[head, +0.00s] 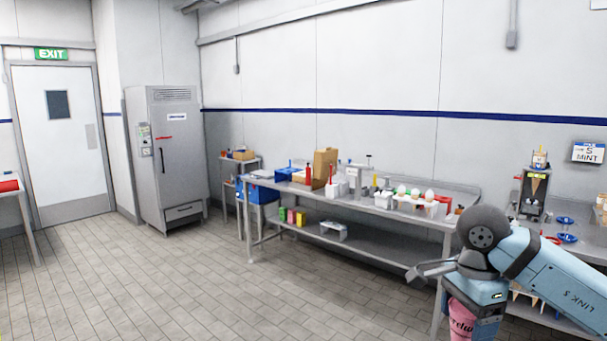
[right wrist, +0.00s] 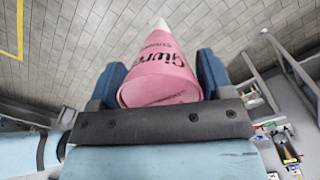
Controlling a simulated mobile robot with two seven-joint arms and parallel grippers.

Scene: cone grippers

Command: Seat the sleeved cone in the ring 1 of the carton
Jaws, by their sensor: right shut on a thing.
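My right gripper (right wrist: 160,78) is shut on the sleeved cone. The cone (right wrist: 158,62) wears a pink paper sleeve with dark lettering, and its pale tip points away from the gripper in the right wrist view. The sleeve lies between the two blue fingers. In the head view, part of the pink sleeve (head: 474,319) shows under my right wrist at the lower right, above the floor in front of the benches. A brown cardboard box (head: 325,164) stands on the long bench, but I cannot tell whether it is the carton. No rings can be made out. My left gripper is not visible.
The long steel bench (head: 300,188) along the wall holds bottles, white tubs and small containers. A second bench at right carries a dark cone stand (head: 534,190) and blue items (head: 567,238). A grey cabinet (head: 168,160) stands at the back left. The tiled floor is clear.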

